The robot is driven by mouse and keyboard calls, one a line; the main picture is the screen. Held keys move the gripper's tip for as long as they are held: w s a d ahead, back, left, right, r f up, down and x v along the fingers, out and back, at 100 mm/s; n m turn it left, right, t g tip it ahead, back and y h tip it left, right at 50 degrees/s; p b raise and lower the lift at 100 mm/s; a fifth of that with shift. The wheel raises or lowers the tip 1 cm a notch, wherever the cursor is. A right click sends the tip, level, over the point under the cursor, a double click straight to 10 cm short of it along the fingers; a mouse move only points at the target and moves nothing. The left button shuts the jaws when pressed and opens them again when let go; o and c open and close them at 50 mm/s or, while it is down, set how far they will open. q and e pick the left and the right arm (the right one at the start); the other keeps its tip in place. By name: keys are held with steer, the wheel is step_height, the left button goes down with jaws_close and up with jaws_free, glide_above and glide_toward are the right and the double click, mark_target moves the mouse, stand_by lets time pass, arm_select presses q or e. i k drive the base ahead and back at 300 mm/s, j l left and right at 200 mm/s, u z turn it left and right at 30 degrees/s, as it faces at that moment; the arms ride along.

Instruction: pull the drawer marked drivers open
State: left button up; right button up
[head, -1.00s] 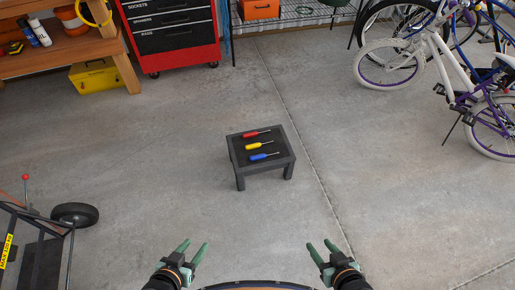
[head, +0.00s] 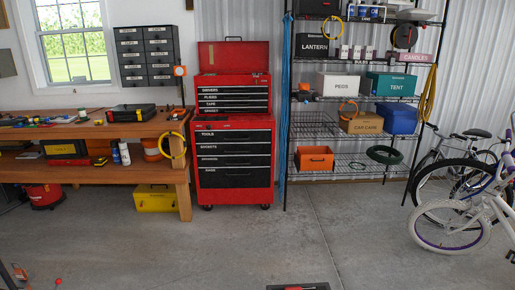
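The red tool chest (head: 234,120) stands against the far wall, with a top box on a larger wheeled cabinet. The drawer marked drivers (head: 233,91) is the top labelled drawer of the upper box. Its black front looks flush with the drawers below it, so it appears shut. Drawers marked pliers (head: 233,98) and tape (head: 233,104) sit under it. The red lid above the box is raised. Neither of my grippers shows in the head view now.
A wooden workbench (head: 90,131) adjoins the chest on the left. A wire shelf rack (head: 352,99) stands on its right. Bicycles (head: 452,222) are at the right. A small dark stool (head: 298,287) with a red-handled tool shows at the bottom edge. The floor before the chest is clear.

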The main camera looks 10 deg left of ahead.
mark_target(237, 88)
steer(key=i+j+u, duration=0.45)
steer(key=i, duration=0.35)
steer(key=i+j+u, duration=0.5)
steer(key=i, duration=0.35)
steer(key=i+z, duration=0.5)
steer(key=i, duration=0.85)
steer(key=i+j+z, duration=0.1)
steer(key=i+z, duration=0.3)
steer(key=i, duration=0.9)
